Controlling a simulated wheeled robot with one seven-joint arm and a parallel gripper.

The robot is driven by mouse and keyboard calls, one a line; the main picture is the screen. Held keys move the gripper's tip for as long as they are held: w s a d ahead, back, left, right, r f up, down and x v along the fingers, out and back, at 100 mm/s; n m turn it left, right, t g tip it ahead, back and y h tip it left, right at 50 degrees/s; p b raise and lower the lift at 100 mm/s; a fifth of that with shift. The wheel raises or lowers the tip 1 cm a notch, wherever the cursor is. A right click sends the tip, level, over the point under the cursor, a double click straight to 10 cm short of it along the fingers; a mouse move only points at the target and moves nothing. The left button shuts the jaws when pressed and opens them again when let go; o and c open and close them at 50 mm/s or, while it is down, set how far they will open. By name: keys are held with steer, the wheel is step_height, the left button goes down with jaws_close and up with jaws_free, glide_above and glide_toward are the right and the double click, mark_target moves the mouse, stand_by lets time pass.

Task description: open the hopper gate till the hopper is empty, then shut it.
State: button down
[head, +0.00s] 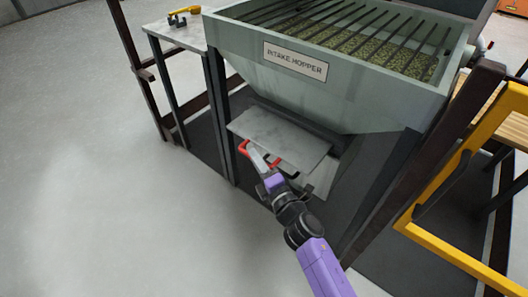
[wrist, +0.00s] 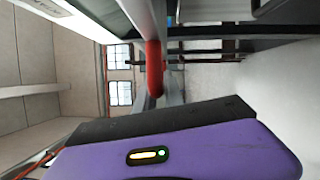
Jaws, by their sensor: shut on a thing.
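The intake hopper (head: 345,90) is a pale grey-green bin with dark bars across its top. Greenish grain (head: 385,45) shows between the bars. The hopper gate (head: 280,137) is a flat grey plate that sticks out from under the hopper toward me. Its red handle (head: 245,150) is at the plate's front edge and also shows in the wrist view (wrist: 154,68). My gripper (head: 262,162) is at this handle, shut on it; the fingers partly hide it. The outlet under the hopper is hidden by the plate.
A yellow tool (head: 184,15) lies on a grey side table (head: 175,35) at the left. A yellow rail (head: 470,150) stands at the right. Dark frame posts flank the hopper. The grey floor at the left is clear.

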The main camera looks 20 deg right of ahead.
steer(key=c, duration=1.5)
jaws_free()
steer(key=shift+o, duration=0.2)
steer(key=p+v, duration=0.2)
steer(key=v, duration=0.5)
steer(key=shift+s, duration=0.4)
steer(key=shift+s+f, duration=0.1)
